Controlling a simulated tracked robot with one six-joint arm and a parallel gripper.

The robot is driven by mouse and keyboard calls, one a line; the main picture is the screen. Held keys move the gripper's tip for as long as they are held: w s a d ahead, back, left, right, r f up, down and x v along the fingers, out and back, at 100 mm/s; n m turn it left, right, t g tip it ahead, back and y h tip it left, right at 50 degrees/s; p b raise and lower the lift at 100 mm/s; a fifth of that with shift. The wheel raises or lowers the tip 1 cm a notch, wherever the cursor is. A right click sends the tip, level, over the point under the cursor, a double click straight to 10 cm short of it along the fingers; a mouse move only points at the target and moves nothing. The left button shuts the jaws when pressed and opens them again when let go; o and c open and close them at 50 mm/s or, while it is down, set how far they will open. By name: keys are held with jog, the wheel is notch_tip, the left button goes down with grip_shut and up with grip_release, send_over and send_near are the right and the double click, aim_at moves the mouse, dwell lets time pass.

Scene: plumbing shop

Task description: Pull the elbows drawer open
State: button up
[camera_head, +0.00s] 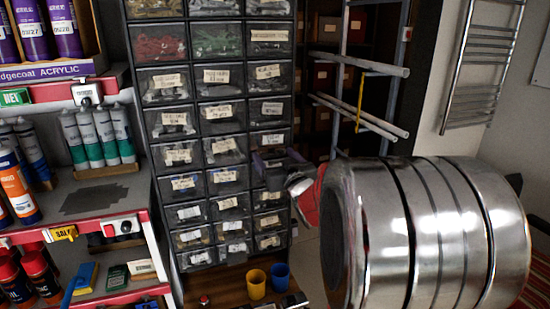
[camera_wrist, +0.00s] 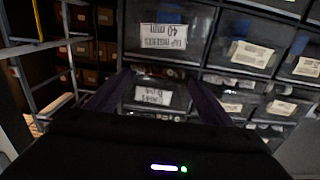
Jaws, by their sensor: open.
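A tall cabinet of small dark drawers (camera_head: 181,153) with pale labels stands at the centre of the head view. My gripper (camera_head: 274,163) is at the cabinet's right-hand column and partly covers a drawer there. In the wrist view my gripper (camera_wrist: 160,80) is open, its two dark purple fingers spread to either side of one drawer front. That front's upside-down label, seemingly the elbows drawer (camera_wrist: 153,95), shows between them. It appears shut. Whether the fingers touch the drawer cannot be told; its lower part is hidden by my gripper body.
A shelf (camera_head: 100,190) of tubes and cans stands close on the left. Yellow (camera_head: 256,284) and blue (camera_head: 280,275) cups stand below the cabinet. A metal rack (camera_head: 362,75) with protruding bars is right of it. Another labelled drawer (camera_wrist: 163,36) adjoins in the wrist view.

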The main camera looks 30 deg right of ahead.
jog(key=c, duration=1.5)
